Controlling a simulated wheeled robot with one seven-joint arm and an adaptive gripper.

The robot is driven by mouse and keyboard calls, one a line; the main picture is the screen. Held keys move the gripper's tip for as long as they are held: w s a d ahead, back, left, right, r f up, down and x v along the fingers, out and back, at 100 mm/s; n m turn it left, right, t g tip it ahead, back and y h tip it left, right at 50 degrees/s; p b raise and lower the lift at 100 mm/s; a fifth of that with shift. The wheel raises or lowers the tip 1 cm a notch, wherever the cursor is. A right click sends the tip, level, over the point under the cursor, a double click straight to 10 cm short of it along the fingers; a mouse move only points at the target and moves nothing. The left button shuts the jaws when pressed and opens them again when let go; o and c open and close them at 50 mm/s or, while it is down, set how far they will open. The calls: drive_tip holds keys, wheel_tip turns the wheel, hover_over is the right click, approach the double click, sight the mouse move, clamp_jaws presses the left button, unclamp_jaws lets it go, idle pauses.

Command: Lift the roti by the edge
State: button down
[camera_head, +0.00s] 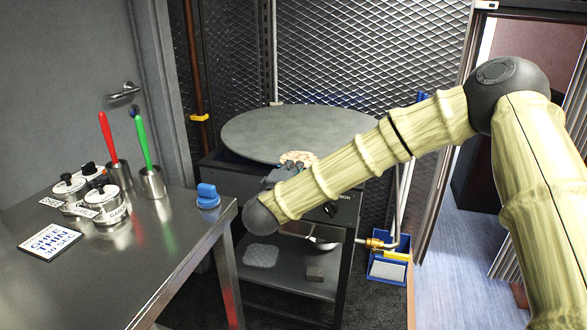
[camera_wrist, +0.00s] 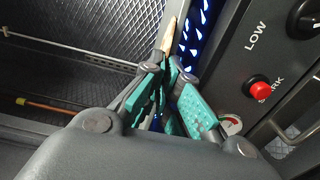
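The roti (camera_head: 299,156) is a small browned flatbread near the front edge of the round grey griddle (camera_head: 250,133), partly hidden by my gripper. My gripper (camera_head: 290,166) reaches it from the front at griddle height. In the wrist view the roti (camera_wrist: 170,34) shows as a thin tan sliver, nearly edge-on. It runs down to between the teal-padded fingertips of my gripper (camera_wrist: 168,62), which are almost together on its edge. The exact contact is small and partly hidden.
Blue flames (camera_wrist: 196,30) burn under the griddle, beside my fingers. The stove's front panel has a red button (camera_wrist: 258,89). A steel counter (camera_head: 150,262) stands at left with lidded pots (camera_head: 103,205), a green-handled tool (camera_head: 141,140) and a blue-topped object (camera_head: 208,196). Metal mesh stands behind.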

wheel_tip(320, 180, up, 2)
drive_tip(key=shift+r+p, duration=0.25)
drive_tip(key=shift+p, duration=0.95)
drive_tip(key=s+a+r+p, duration=0.2)
drive_tip(key=s+p, duration=0.2)
drive_tip(key=s, duration=0.2)
drive_tip(key=s+a+r+p, duration=0.2)
drive_tip(key=s+r+p, duration=0.1)
drive_tip(key=s+p, duration=0.2)
drive_tip(key=shift+v, duration=1.15)
